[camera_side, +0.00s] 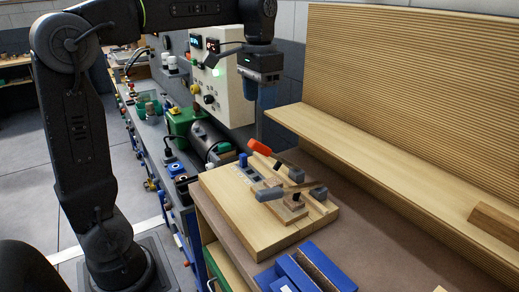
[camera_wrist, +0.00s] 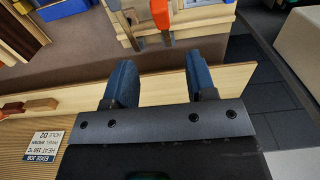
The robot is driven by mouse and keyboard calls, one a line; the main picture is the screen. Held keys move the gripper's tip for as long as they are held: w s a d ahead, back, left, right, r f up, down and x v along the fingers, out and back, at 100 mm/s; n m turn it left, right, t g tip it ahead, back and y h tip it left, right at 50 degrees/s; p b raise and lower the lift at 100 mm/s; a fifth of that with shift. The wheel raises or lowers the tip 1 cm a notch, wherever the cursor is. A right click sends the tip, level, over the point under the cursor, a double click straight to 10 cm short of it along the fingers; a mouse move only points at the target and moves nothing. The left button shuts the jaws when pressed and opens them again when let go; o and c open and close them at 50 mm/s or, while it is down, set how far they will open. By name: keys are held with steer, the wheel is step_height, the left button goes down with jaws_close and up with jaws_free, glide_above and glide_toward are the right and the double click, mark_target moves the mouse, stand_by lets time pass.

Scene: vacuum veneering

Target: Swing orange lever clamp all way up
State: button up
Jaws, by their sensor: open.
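The lever clamp's orange handle (camera_side: 259,146) slants up to the left above a pale wooden fixture board (camera_side: 225,208) on the bench. Its metal arm runs down to the right. In the wrist view the orange handle (camera_wrist: 160,14) is at the top edge, beyond the fingertips. A second lever with a grey end (camera_side: 270,193) lies lower across the board. My gripper (camera_side: 264,98) has blue fingers pointing down and hangs above and behind the orange handle, apart from it. In the wrist view my gripper (camera_wrist: 162,70) is open with nothing between its fingers.
A wooden ledge (camera_side: 390,185) and a ribbed backboard (camera_side: 420,90) stand at the right. A blue block (camera_side: 305,270) sits in front of the board. A control box (camera_side: 222,85) and a green machine (camera_side: 185,122) stand behind. The air around the orange handle looks clear.

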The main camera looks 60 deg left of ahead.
mark_target(260, 149)
step_height(260, 149, down, 14)
steer(key=shift+w+a+r, duration=0.1)
stand_by(0.5)
steer(key=shift+c, duration=0.5)
jaws_close()
